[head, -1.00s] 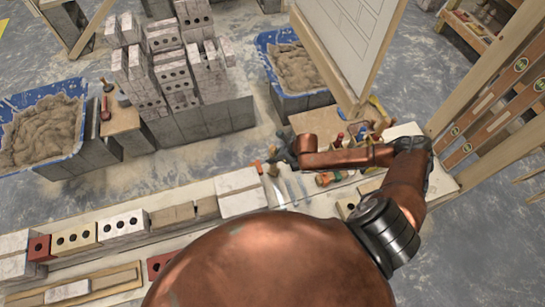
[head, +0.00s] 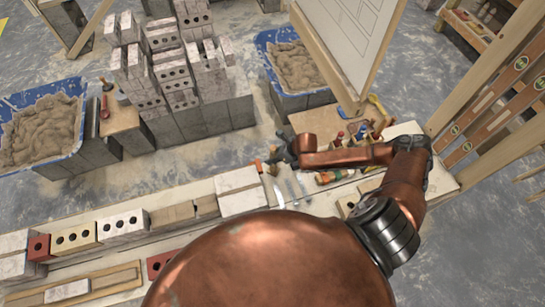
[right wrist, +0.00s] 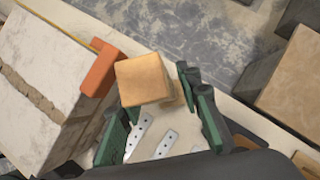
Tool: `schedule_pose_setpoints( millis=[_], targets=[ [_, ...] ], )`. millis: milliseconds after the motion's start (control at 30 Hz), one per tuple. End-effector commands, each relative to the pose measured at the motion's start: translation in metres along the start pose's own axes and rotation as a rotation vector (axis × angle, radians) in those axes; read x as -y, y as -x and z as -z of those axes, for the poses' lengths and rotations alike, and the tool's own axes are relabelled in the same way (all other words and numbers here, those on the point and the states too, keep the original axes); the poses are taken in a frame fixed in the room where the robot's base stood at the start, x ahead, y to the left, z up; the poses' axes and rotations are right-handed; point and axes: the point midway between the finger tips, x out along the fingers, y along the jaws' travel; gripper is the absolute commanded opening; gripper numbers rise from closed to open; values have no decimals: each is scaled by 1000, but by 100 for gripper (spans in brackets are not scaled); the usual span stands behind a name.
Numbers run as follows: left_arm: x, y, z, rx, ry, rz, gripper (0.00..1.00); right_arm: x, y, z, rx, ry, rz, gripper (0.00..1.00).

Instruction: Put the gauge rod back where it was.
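My right gripper (head: 280,160) is over the long bench, beside pale blocks and metal tools. In the right wrist view its green fingers (right wrist: 160,112) are spread apart. A square-ended wooden piece (right wrist: 143,79) shows between and beyond the fingertips, with a gap to the right finger. I cannot tell whether this is the end of the gauge rod. An orange piece (right wrist: 100,69) sits left of it at the corner of a pale block, and it also shows in the head view (head: 258,166). My left gripper is not in view.
Bricks and blocks (head: 122,225) line the bench on the left. Flat perforated metal pieces (right wrist: 140,135) lie below the fingers. Bottles and tools (head: 350,140) stand behind my right forearm. Two mortar tubs (head: 75,150) (head: 290,100) and a brick stack stand beyond. Levels lean in a rack (head: 480,105) at right.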

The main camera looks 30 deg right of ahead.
Motion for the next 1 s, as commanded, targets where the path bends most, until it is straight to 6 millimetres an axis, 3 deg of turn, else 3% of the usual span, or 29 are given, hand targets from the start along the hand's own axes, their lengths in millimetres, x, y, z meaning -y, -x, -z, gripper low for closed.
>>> schedule_pose_setpoints(
  millis=[333,467,1000],
  targets=[
    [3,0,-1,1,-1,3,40,0,0,1,-1,0,0,38],
    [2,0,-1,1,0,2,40,1,10,1,-1,2,1,38],
    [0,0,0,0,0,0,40,1,106,1,-2,1,2,38]
  ],
)
